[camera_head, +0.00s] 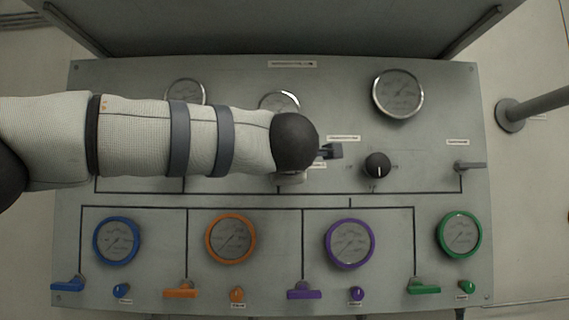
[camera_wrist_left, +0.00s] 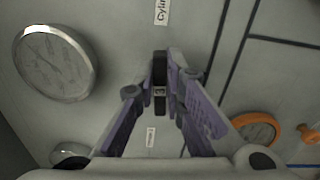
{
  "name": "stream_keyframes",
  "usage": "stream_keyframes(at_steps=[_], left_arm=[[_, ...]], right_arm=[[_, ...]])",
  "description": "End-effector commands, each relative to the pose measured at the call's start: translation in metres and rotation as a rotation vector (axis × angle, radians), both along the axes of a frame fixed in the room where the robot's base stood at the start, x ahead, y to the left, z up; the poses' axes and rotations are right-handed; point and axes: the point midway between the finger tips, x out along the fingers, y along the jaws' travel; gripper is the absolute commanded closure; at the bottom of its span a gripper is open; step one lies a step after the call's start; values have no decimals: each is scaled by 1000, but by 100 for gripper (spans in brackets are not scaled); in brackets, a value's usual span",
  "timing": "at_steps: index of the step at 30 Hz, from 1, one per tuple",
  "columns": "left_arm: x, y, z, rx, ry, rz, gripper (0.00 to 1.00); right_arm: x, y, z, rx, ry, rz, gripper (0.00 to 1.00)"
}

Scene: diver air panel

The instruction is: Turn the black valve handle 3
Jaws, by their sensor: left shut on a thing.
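In the left wrist view, a black valve handle (camera_wrist_left: 160,70) stands upright in the picture between the fingers of my left gripper (camera_wrist_left: 161,92). It has a small light marking that I cannot read surely. The purple-grey fingers are closed in on it from both sides. In the head view, my left arm comes in from the left over the upper panel (camera_head: 230,190), and its dark wrist hides most of the gripper. A dark piece just right of the wrist is too unclear to name. My right gripper is not in view.
A black knob (camera_head: 377,165) and a grey lever (camera_head: 470,166) are to the right. A large silver gauge (camera_head: 397,94) is at the upper right. Blue (camera_head: 117,240), orange (camera_head: 230,239), purple (camera_head: 349,243) and green (camera_head: 460,235) gauges line the lower panel, with matching handles below.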

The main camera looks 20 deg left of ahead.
Motion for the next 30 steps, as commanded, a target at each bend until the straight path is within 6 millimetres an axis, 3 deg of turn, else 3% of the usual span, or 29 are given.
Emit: stream_keyframes(at_steps=[9,25,26,27,30], left_arm=[[0,0,-1,97,27,0,100],[0,-1,-1,115,33,-1,100],[0,-1,-1,116,32,-1,83],[0,-1,-1,114,33,-1,74],[0,-1,-1,114,33,-1,70]], right_arm=[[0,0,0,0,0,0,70],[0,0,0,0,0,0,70],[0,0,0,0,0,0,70],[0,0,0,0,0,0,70],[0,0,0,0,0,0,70]])
